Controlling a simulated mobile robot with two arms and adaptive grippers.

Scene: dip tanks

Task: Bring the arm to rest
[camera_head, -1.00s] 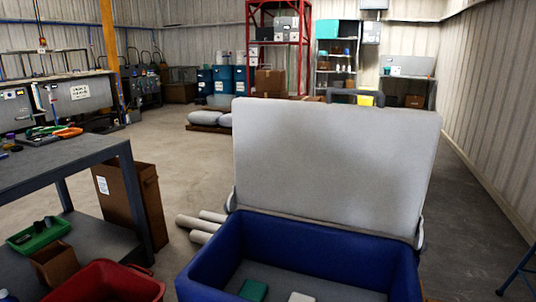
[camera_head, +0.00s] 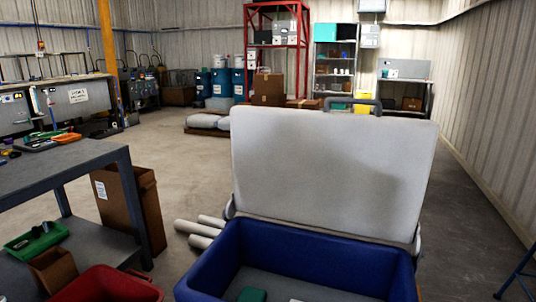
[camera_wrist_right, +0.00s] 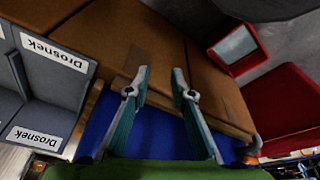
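My right gripper (camera_wrist_right: 160,82) shows in the right wrist view with its two teal and grey fingers apart. No object is between the fingertips. Brown box-like surfaces and a blue surface (camera_wrist_right: 165,132) lie behind the fingers; I cannot tell how far off they are. Neither arm shows in the head view, and my left gripper is in no view.
A blue bin (camera_head: 210,270) with a raised grey lid (camera_head: 330,170) stands close in front. A grey table (camera_head: 75,165) is at left, with a red bin (camera_head: 105,285) near it. Grey boxes labelled Drosnek (camera_wrist_right: 55,75) show in the wrist view. Open floor lies beyond.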

